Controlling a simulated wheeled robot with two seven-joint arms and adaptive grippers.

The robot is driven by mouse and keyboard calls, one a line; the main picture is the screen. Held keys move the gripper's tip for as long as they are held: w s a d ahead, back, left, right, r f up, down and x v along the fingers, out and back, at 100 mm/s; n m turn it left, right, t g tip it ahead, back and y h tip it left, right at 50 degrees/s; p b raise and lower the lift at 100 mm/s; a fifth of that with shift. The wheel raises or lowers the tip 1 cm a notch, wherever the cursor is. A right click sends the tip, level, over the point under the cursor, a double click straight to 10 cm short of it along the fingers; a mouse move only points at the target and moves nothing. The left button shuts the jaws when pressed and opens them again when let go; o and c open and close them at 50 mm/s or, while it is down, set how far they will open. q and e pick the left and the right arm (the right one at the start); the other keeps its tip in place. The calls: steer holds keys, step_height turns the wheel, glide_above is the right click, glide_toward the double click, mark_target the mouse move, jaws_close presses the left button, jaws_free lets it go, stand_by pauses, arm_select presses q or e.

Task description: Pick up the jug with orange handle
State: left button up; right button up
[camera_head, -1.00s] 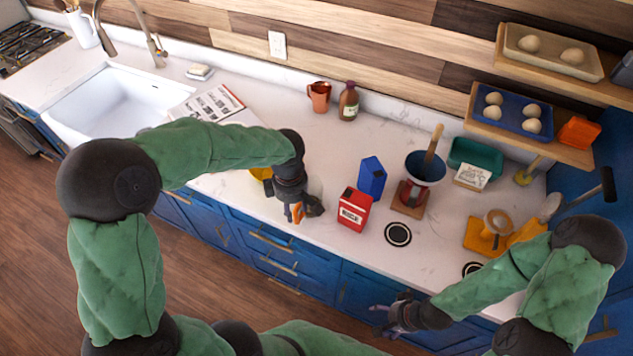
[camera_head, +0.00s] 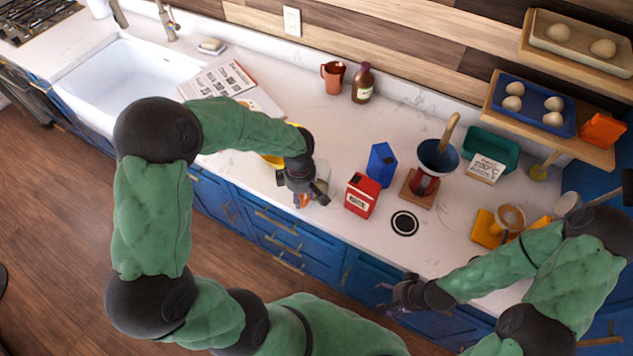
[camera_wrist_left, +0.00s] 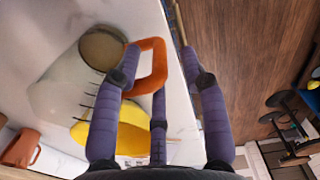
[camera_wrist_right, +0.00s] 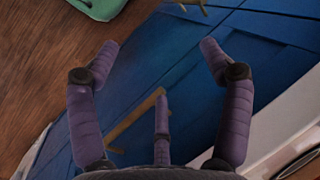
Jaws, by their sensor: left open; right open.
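The jug shows in the left wrist view as a pale see-through body (camera_wrist_left: 62,92) on the white counter, with an orange loop handle (camera_wrist_left: 158,66). My left gripper (camera_wrist_left: 161,54) is open with its fingers around the handle; I cannot tell whether they touch it. In the head view the left gripper (camera_head: 312,199) hides most of the jug near the counter's front edge; a bit of orange (camera_head: 303,201) shows among the fingers. My right gripper (camera_head: 388,297) is open and empty in front of the blue cabinets, and also shows in the right wrist view (camera_wrist_right: 160,48).
A yellow object (camera_head: 272,160) lies just behind the left gripper. A red box (camera_head: 361,195) and a blue box (camera_head: 381,165) stand to its right. A brown-red mug (camera_head: 333,77) and a bottle (camera_head: 362,84) stand at the back. The counter between is clear.

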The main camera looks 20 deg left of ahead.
arm_select(q)
step_height(320, 180, down, 2)
steer(key=shift+f, duration=0.25)
jaws_close()
steer(key=shift+w+r, duration=0.1)
steer(key=shift+r, duration=0.1)
steer(key=shift+r, duration=0.25)
step_height(320, 180, up, 2)
steer(key=s+d+r, duration=0.8)
steer(key=s+r, duration=0.2)
steer(key=s, duration=0.1)
steer(key=shift+d+r, duration=0.15)
steer(key=shift+d, duration=0.2)
